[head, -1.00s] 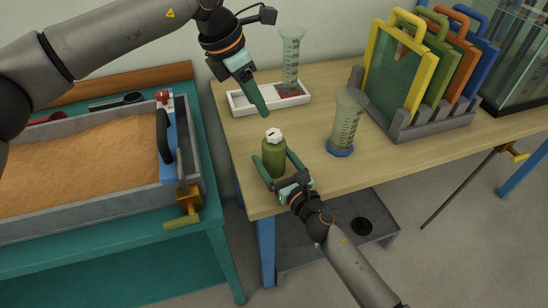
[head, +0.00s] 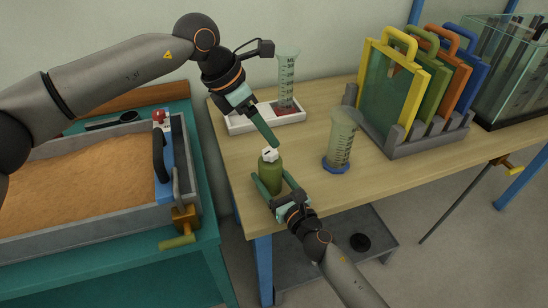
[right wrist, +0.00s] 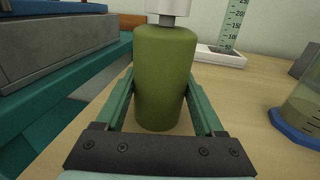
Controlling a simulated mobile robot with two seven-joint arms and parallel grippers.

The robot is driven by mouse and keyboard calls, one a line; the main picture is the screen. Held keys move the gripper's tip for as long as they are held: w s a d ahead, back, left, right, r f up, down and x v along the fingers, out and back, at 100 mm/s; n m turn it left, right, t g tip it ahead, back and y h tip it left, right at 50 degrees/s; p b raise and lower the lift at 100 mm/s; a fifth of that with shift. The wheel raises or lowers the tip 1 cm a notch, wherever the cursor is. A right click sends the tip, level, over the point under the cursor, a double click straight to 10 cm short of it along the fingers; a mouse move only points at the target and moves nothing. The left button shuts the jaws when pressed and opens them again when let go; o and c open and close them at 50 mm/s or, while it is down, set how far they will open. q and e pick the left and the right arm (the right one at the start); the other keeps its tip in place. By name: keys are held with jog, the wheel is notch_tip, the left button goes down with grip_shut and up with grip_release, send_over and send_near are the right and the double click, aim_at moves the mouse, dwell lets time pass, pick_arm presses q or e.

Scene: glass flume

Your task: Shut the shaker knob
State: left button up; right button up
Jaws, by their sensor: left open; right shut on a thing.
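The shaker is a green bottle (head: 270,175) standing upright near the left end of the wooden table. Its white knob (head: 270,155) sits on top; whether it is open or shut I cannot tell. In the right wrist view the green body (right wrist: 165,75) fills the middle, with the lower part of the knob (right wrist: 168,8) at the top edge. My right gripper (head: 272,188) is shut on the bottle, one finger on each side. My left gripper (head: 265,132) is open, its fingers pointing down just above the knob, apart from it as far as I can see.
A graduated cylinder (head: 287,78) stands in a white tray (head: 240,122) behind. Another cylinder with a blue base (head: 337,164) stands to the right. A rack (head: 430,140) holds several coloured framed panels. A sand-filled box (head: 90,225) is on the teal table at left.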

pick_arm(q)
jog(key=s+d+f+m+h, duration=0.2)
jog(key=d+f+h, duration=0.1)
jog(key=d, duration=0.1)
jog(key=n+t+h, duration=0.1)
jog(key=n+t, duration=0.8)
jog(key=t, duration=0.5)
send_near(270, 155)
jog(key=w, duration=0.2)
jog(key=x, duration=1.2)
jog(key=shift+d+f, duration=0.3)
jog(key=shift+f, duration=0.15)
jog(key=shift+w, duration=0.1)
grip_shut()
